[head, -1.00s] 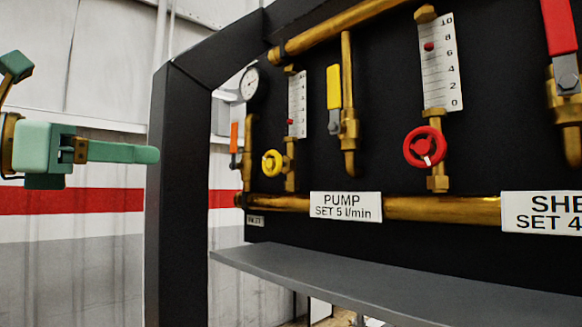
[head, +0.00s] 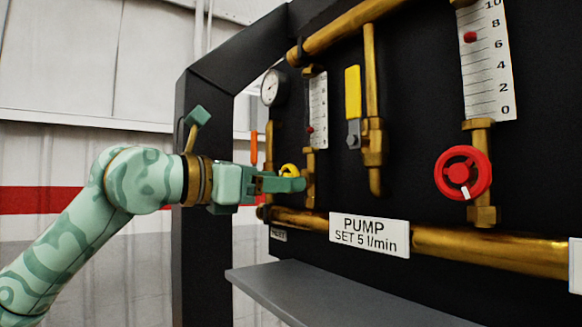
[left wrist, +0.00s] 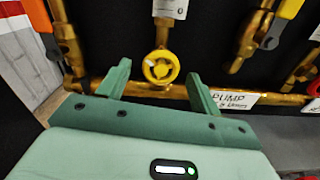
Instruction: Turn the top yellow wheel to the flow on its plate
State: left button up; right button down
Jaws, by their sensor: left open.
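The yellow wheel (head: 289,170) sits low on the pump flow meter's brass fitting, partly hidden behind my left gripper in the head view. In the left wrist view the yellow wheel (left wrist: 160,68) shows whole, beyond and between the two fingers. My left gripper (head: 290,184) is open and empty, its fingers pointing at the panel; the left wrist view shows the open fingers (left wrist: 157,85) on both sides of the wheel, apart from it. The plate (head: 369,235) reads PUMP SET 5 l/min. The pump flow scale (head: 318,110) has a red float low on it. My right gripper is not seen.
A red wheel (head: 463,173) sits to the right below a larger scale (head: 486,60). A yellow lever (head: 353,92) and an orange lever (head: 254,148) flank the pump meter. A gauge (head: 272,88) is at upper left. A grey shelf (head: 330,300) juts out below.

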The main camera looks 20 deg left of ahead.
pick_arm(q)
jog(key=p+x, duration=0.1)
jog(key=x, duration=0.1)
jog(key=shift+w+d+r, duration=0.1)
jog(key=shift+w+d, duration=0.25)
jog(key=shift+w, duration=0.1)
jog(key=shift+s, duration=0.1)
jog(key=c, duration=1)
